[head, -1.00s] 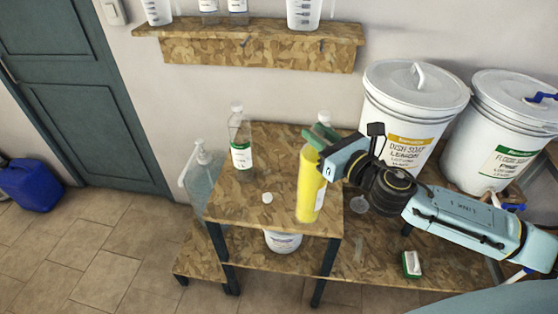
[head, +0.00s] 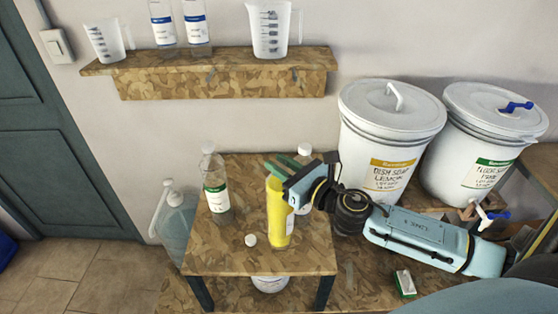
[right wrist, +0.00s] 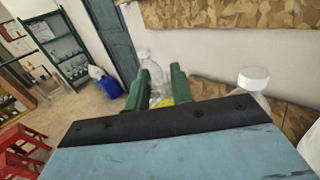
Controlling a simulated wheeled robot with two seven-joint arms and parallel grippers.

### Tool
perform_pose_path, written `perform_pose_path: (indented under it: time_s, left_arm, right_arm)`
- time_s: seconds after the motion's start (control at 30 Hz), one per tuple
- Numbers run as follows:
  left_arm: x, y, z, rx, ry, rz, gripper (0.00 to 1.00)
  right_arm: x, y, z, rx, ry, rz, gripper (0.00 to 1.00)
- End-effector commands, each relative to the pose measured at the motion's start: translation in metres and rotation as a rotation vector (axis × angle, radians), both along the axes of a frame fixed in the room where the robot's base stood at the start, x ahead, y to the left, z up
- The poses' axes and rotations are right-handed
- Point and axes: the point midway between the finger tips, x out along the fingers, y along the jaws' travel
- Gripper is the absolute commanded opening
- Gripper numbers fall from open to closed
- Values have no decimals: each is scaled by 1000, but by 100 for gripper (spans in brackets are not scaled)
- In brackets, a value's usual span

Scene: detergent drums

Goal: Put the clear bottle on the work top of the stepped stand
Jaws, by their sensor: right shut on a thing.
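A clear bottle (head: 217,192) with a green label stands upright on the stepped stand's wooden top (head: 210,258), toward its back left. A second white-capped bottle (head: 304,150) is mostly hidden behind my right gripper (head: 282,168). The gripper's green fingers are shut on an upright yellow cylinder (head: 279,212) over the right part of this top. I cannot tell whether its base touches. The right wrist view shows a little yellow (right wrist: 166,102) between the fingers, with a clear bottle (right wrist: 143,62) beyond. My left gripper is not in view.
A small white cap (head: 250,240) lies left of the yellow cylinder. Two white drums (head: 388,125) stand at the right. A wall shelf (head: 215,72) holds jugs and blue-labelled bottles. A pump bottle (head: 176,225) stands left of the stand. The top's front left is clear.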

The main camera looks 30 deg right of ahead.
Motion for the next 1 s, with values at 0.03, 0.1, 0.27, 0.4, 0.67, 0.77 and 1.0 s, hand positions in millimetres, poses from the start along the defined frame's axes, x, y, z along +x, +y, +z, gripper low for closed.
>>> perform_pose_path:
  time_s: [0.03, 0.1, 0.27, 0.4, 0.67, 0.77, 1.0]
  left_arm:
    - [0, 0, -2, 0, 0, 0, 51]
    - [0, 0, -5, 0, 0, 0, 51]
    - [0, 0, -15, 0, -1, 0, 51]
    - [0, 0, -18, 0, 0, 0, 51]
    - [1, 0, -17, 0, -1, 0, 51]
    - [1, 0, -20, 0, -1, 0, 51]
    - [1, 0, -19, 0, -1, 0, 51]
  right_arm:
    - [1, 0, 0, 0, -8, -1, 0]
    - [1, 0, -7, 2, -8, -1, 0]
    - [1, 0, -29, 2, -7, -2, 0]
    - [1, 0, -36, 0, -7, -1, 0]
    - [1, 0, -35, -1, -8, 0, 0]
    - [1, 0, -38, -1, -8, 0, 0]
    - [0, 0, -41, -1, 0, 0, 45]
